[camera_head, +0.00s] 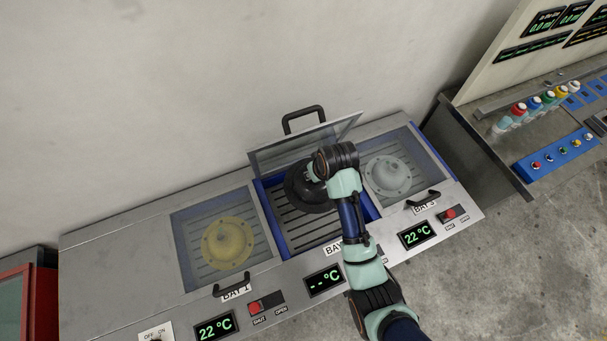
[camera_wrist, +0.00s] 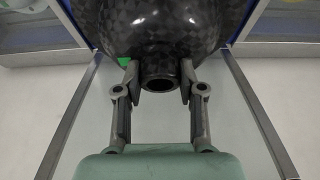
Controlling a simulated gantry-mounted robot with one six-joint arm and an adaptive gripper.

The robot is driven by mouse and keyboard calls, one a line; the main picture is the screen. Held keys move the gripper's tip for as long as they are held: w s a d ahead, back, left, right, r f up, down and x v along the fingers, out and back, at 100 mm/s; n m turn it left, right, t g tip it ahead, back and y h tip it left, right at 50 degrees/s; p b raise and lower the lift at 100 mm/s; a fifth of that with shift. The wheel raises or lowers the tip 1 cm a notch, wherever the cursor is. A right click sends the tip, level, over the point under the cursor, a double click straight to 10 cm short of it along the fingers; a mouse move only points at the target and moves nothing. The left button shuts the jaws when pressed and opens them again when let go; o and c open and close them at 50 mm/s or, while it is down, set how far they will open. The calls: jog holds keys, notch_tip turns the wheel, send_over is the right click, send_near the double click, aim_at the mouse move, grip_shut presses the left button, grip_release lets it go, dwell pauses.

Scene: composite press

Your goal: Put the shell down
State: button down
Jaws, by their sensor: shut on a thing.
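The shell (camera_head: 299,190) is a dark, round, domed piece with a checkered carbon weave and a short tubular neck. It also shows in the wrist view (camera_wrist: 160,40), where my gripper (camera_wrist: 160,82) is shut on its neck. In the head view my gripper (camera_head: 314,172) and arm hide part of the shell. The shell is over the slatted floor of the open middle bay (camera_head: 296,232). I cannot tell whether it touches the slats. The bay's glass lid (camera_head: 340,128) is raised, and its display shows dashes.
A console with bottles (camera_head: 520,109) and a blue button box (camera_head: 556,152) stands at the right.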

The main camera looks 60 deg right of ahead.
jog(key=shift+w+d, duration=0.1)
jog(key=shift+f, duration=0.2)
jog(key=shift+s+a+f+b, duration=0.1)
jog(key=shift+f+b, duration=1.1)
jog(key=shift+f, duration=3.75)
jog(key=shift+s+a+f+b, duration=0.1)
jog(key=shift+f+b, duration=1.05)
jog(key=shift+f, duration=3.75)
jog(key=shift+f, duration=0.1)
jog(key=shift+f, duration=0.15)
jog(key=c, duration=0.7)
grip_release()
